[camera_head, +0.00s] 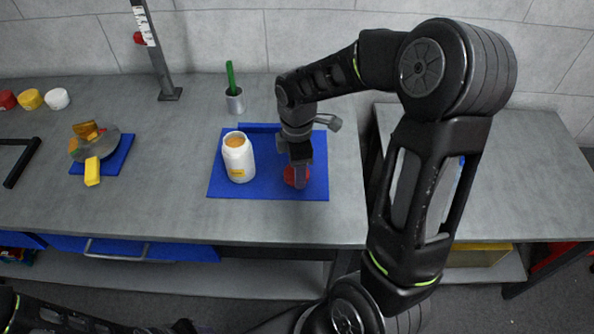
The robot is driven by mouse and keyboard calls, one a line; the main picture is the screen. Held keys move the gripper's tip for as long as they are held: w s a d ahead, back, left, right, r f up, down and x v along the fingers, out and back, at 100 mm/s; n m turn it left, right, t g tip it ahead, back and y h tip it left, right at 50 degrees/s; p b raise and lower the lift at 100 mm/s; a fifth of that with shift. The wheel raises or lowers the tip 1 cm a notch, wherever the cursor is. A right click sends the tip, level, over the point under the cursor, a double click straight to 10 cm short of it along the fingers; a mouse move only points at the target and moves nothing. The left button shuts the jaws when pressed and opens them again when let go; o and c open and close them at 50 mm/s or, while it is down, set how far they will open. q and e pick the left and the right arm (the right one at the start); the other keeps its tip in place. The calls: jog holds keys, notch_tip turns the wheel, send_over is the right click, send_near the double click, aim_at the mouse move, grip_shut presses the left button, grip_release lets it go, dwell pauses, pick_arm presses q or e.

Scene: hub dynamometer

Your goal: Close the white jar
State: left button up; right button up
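The white jar (238,162) stands upright on the blue mat (228,190). Its top is uncovered and shows an orange-brown inside. My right gripper (299,178) points down over the right part of the mat, at a red round thing (289,178) that looks like a lid. The gripper hides part of it, and I cannot tell whether the fingers are closed on it. A white lid (56,98) lies at the back left of the bench, beside a yellow lid (30,99) and a red lid (7,100). My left arm shows at the bottom left edge; its gripper is not visible.
A metal post (158,50) with a scale rises at the back. A pan-like item (96,146) with yellow pieces sits on another blue mat. The bench between the mats is clear.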

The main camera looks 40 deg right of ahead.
notch_tip(320, 180, up, 9)
dwell(0.3)
dwell(0.5)
